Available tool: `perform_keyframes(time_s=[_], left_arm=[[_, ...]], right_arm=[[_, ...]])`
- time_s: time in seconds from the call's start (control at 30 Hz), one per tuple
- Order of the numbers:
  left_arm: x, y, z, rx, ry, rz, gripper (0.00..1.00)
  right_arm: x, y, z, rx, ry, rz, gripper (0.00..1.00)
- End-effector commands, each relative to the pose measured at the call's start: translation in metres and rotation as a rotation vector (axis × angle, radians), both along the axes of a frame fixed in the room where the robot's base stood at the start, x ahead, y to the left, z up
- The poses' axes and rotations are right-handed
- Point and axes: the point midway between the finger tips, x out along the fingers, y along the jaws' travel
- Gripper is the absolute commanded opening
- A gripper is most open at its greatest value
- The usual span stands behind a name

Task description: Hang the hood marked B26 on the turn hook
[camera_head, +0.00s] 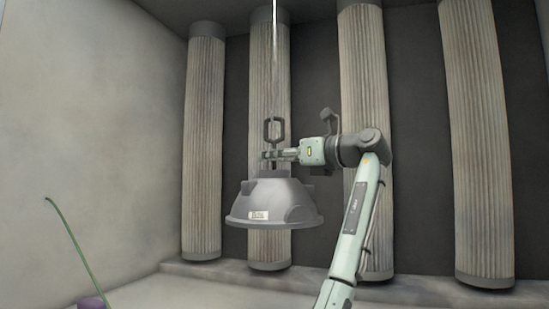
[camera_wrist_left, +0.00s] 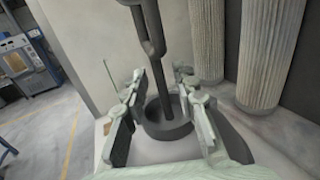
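A grey dome-shaped hood (camera_head: 275,200) hangs upright in the head view, with a small white label whose text is too blurred to read surely. Its dark rod (camera_wrist_left: 160,85) rises from its top. A dark hook or loop (camera_head: 267,130) is at the rod's upper end, below a thin bright line (camera_head: 275,50). I cannot tell how the hook and rod join. My left gripper (camera_head: 268,154) is at the rod, just above the dome. In the left wrist view its fingers (camera_wrist_left: 160,80) stand apart on both sides of the rod, with visible gaps. My right gripper is not in view.
Tall ribbed columns (camera_head: 365,70) stand behind the hood along a dark wall. A low ledge (camera_head: 420,290) runs at their feet. A purple object (camera_head: 92,303) with a thin green curved rod (camera_head: 75,240) stands at lower left. Blue equipment (camera_wrist_left: 25,65) is far left in the wrist view.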

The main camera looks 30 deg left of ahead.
Motion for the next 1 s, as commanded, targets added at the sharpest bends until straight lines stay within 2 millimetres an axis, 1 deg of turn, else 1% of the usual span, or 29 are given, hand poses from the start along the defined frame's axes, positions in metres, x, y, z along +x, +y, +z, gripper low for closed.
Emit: perform_keyframes(time_s=[0.23,0.37,0.47,0.7,0.8,0.9,1.0], left_arm=[[0.001,0.0,-0.002,-0.003,0.004,0.0,0.29],[0.0,-0.008,-0.002,-0.002,0.003,-0.001,0.29],[-0.002,-0.024,-0.001,-0.001,0.002,-0.003,0.29],[-0.011,-0.075,-0.001,-0.001,0.001,-0.004,0.29],[-0.014,-0.093,-0.001,-0.001,0.001,-0.003,0.29],[-0.016,-0.107,-0.001,-0.001,0.002,-0.001,0.29],[-0.018,-0.115,-0.001,-0.001,0.001,-0.002,0.29]], right_arm=[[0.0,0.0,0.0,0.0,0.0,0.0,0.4],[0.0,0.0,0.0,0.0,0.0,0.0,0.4],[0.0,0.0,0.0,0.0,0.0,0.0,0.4],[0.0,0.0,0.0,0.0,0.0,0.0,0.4],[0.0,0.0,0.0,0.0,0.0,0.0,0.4],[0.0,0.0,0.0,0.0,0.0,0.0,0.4],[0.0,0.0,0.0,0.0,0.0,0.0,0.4]])
